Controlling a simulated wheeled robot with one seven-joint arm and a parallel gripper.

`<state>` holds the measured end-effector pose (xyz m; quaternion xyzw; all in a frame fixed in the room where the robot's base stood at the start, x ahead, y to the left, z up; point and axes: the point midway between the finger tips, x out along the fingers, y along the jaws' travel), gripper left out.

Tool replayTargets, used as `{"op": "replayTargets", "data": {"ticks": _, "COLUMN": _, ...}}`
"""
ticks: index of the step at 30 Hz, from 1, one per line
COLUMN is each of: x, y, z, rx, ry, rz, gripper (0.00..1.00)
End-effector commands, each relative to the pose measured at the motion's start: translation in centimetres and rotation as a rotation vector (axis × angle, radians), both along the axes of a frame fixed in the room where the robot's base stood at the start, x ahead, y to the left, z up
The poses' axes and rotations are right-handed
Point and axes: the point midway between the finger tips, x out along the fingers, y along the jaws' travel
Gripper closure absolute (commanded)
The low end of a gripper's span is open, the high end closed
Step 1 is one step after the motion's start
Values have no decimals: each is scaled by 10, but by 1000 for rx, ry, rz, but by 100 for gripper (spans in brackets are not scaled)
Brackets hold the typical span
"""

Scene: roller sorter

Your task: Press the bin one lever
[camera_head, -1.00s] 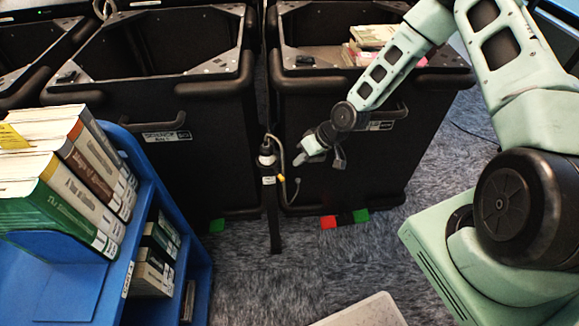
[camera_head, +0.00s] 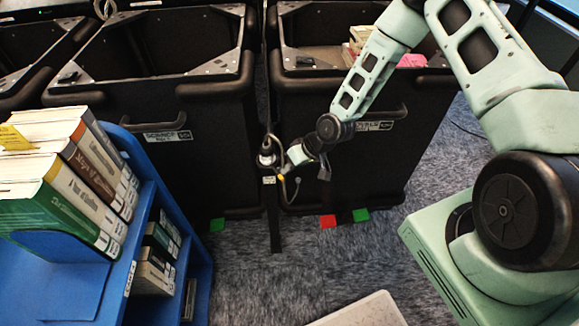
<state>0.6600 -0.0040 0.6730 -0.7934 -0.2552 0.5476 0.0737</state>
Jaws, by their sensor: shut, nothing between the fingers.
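Two large black bins stand side by side: the left bin (camera_head: 215,150) has a label starting "SCIENCE", and the right bin (camera_head: 380,170) has a label partly hidden by my arm. I cannot read which is bin one. A slim black post (camera_head: 272,210) stands between them, with a dark round-topped part (camera_head: 267,152) at its upper end, which may be the lever. A cable loops beside it. My gripper (camera_head: 293,158) is shut and empty, just right of that part, in front of the right bin. I cannot tell whether they touch.
A blue book cart (camera_head: 145,220) with several books fills the lower left. Red (camera_head: 328,221) and green (camera_head: 361,215) markers lie at the right bin's base, a green one (camera_head: 217,225) at the left bin's. Carpet is open in front. Books lie in the right bin.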

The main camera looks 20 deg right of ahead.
Motion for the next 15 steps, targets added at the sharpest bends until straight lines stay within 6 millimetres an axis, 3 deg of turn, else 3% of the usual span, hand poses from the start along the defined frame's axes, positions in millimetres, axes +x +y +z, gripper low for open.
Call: {"op": "replayTargets", "data": {"ticks": 15, "x": -11, "y": 20, "z": 0, "rx": -1, "ry": 1, "rz": -228, "gripper": 100}}
